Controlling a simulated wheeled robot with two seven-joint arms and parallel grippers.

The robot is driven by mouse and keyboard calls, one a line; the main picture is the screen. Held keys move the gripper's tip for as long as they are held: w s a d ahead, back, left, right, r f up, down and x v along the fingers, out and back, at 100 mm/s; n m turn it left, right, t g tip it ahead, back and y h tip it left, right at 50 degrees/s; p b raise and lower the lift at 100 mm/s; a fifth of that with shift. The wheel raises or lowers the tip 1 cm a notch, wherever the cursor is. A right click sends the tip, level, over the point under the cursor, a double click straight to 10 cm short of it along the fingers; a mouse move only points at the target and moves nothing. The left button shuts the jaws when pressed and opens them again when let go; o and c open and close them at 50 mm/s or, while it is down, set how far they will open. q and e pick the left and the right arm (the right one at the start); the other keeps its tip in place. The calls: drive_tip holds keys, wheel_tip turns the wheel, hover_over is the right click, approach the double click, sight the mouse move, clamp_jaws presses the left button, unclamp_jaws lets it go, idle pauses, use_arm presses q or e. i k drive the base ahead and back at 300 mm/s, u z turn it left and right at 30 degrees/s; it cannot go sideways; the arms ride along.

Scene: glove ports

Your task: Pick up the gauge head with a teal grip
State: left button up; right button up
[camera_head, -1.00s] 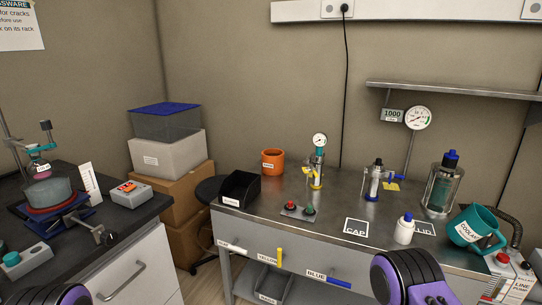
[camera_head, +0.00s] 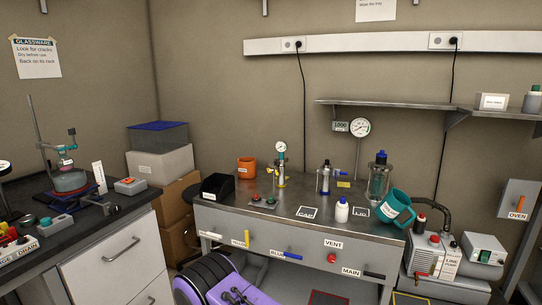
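The gauge head (camera_head: 281,148) has a small round white dial above a teal grip (camera_head: 281,162). It stands upright on a stand with a yellow part, on the steel bench (camera_head: 240,208) toward the back. A purple and black part of my own arm shows at the bottom edge, well in front of and below the gauge head. No fingertips of either gripper are in the picture, and nothing touches the gauge head.
An orange pot (camera_head: 247,168) and a black bin (camera_head: 217,187) stand left of the gauge head. A box with red and green buttons (camera_head: 263,200) lies in front.

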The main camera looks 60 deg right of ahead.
sight(280, 146)
drive_tip(key=z, duration=0.35)
drive_tip(key=i, duration=1.25)
drive_tip(key=z, duration=1.2)
drive_tip(key=i, duration=0.9)
drive_tip(key=z, duration=1)
